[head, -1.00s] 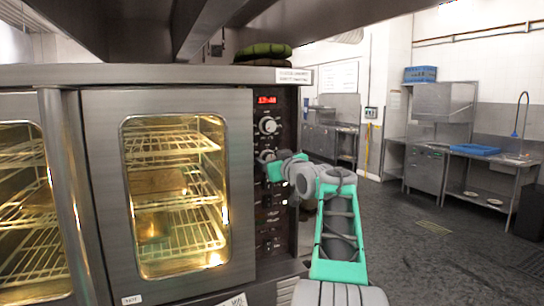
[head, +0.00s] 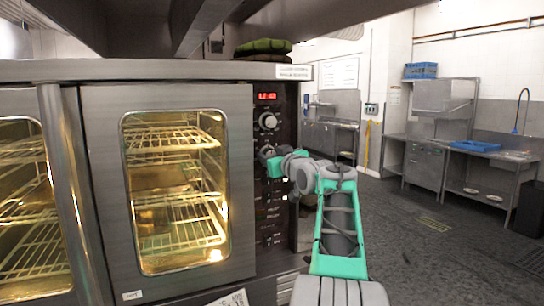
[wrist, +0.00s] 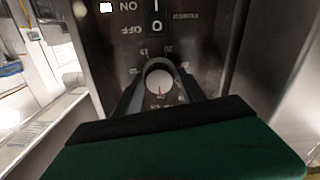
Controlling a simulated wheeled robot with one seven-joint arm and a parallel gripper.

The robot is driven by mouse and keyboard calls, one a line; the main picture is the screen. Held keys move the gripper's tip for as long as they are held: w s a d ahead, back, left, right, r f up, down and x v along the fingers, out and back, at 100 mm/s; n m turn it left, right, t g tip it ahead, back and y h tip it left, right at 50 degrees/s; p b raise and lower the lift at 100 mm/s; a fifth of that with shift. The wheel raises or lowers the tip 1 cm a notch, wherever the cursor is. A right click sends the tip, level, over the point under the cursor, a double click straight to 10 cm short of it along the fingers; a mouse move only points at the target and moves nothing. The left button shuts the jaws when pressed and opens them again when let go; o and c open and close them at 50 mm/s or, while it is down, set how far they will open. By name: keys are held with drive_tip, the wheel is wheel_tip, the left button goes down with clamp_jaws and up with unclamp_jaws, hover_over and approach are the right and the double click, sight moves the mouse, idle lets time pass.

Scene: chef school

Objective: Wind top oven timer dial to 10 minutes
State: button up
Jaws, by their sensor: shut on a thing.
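In the head view my gripper (head: 268,162) is at the oven's control panel (head: 268,210), below the upper knob (head: 268,121), and hides most of the dial.
The closed, lit oven door (head: 100,190) is left of the panel. In the wrist view an on/off switch (wrist: 157,20) sits beside the dial. A metal hood (head: 150,30) hangs over the oven. Open floor (head: 420,230) lies to the right, with steel sink counters behind.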

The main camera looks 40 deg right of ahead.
drive_tip(key=m, duration=0.4)
drive_tip(key=shift+d+r+m+p, duration=0.1)
drive_tip(key=shift+m+p, duration=0.2)
drive_tip(key=shift+m, duration=0.1)
drive_tip(key=m+p, duration=0.1)
drive_tip(key=m, duration=0.4)
drive_tip(key=m+p, duration=0.2)
drive_tip(key=m, duration=0.3)
drive_tip(key=shift+s+d+m, duration=0.1)
drive_tip(key=shift+m, duration=0.3)
drive_tip(key=shift+m+p, duration=0.85)
drive_tip(key=shift+m, duration=1.15)
drive_tip(key=shift+f, duration=0.2)
drive_tip(key=o, duration=1.1)
drive_tip(key=shift+o, duration=0.2)
